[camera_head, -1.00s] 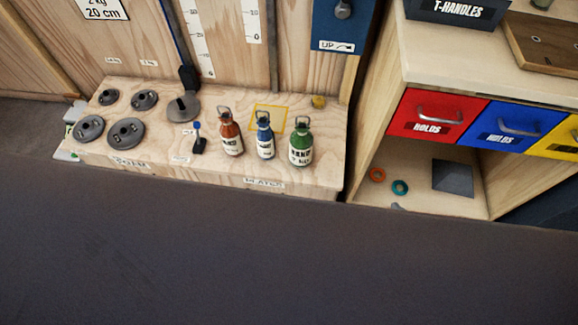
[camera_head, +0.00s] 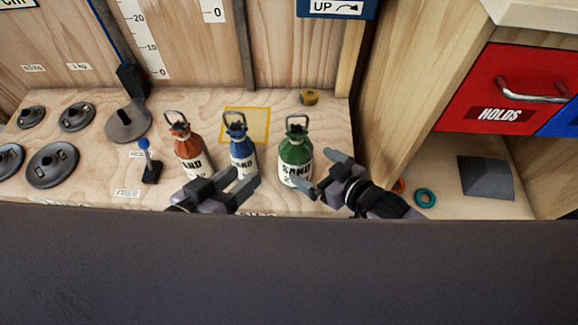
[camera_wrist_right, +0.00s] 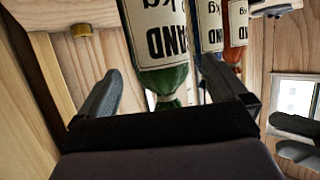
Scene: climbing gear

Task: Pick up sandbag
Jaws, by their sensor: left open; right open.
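Three sandbags with top handles and white "SAND" labels stand upright in a row on the wooden bench: an orange one (camera_head: 189,148), a blue one (camera_head: 239,145) and a green one (camera_head: 296,150). My left gripper (camera_head: 240,182) is open in front of the blue sandbag. My right gripper (camera_head: 323,172) is open at the right front of the green sandbag. In the right wrist view, which is upside down, the green sandbag (camera_wrist_right: 169,82) shows between the open fingers of my right gripper (camera_wrist_right: 160,88). Whether a finger touches it I cannot tell.
A yellow outlined square (camera_head: 246,124) lies behind the blue sandbag. A small yellow item (camera_head: 309,97) sits at the back. Dark weight plates (camera_head: 52,165) and a small blue-topped lever (camera_head: 147,163) are to the left. A wooden cabinet wall (camera_head: 395,90) borders the right.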

